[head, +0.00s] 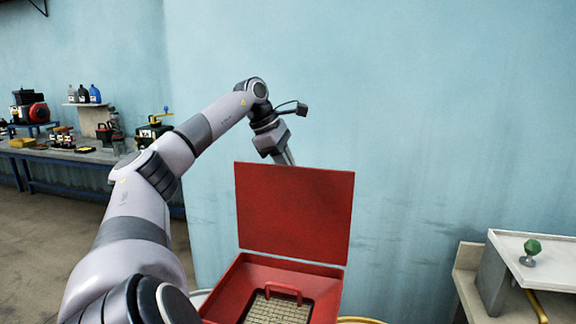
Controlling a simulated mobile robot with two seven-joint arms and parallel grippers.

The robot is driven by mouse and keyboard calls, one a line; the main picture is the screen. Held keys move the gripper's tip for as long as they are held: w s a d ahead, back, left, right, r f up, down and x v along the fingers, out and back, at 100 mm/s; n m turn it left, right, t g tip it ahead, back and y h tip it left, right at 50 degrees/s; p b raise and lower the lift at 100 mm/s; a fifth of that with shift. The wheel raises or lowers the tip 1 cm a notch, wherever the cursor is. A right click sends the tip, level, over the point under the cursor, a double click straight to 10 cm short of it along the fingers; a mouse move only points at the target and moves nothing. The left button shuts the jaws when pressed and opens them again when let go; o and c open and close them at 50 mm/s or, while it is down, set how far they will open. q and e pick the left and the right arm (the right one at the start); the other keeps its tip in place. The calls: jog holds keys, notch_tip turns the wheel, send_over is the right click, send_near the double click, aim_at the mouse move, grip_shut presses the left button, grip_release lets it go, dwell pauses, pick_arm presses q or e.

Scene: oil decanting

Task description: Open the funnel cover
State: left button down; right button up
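The red funnel (225,299) stands low in the middle of the head view, its bottom cut off by the frame edge. Its flat red cover (294,212) stands upright at the back, so the funnel is open. A pale grate (277,311) and a red handle (284,289) show inside. My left gripper (287,157) is behind the cover, at its top left edge. Its fingertips are hidden by the cover, so I cannot tell whether it is open or touches the cover. My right gripper is not in view.
A blue wall (430,110) rises behind the funnel. At the right is a white-topped stand (510,260) with a green knob-like object (531,250). A workbench (70,154) with bottles and machines stands far left. Parts of round rims show beside the funnel's base.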

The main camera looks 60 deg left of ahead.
pick_arm(q)
jog(key=shift+f, duration=0.55)
jog(key=c, duration=1.2)
grip_release()
jog(key=shift+o, duration=0.5)
jog(key=shift+w+a, duration=0.1)
jog(key=shift+w, duration=0.05)
jog(key=v, duration=0.7)
jog(key=shift+r, duration=0.15)
jog(key=shift+a, duration=0.1)
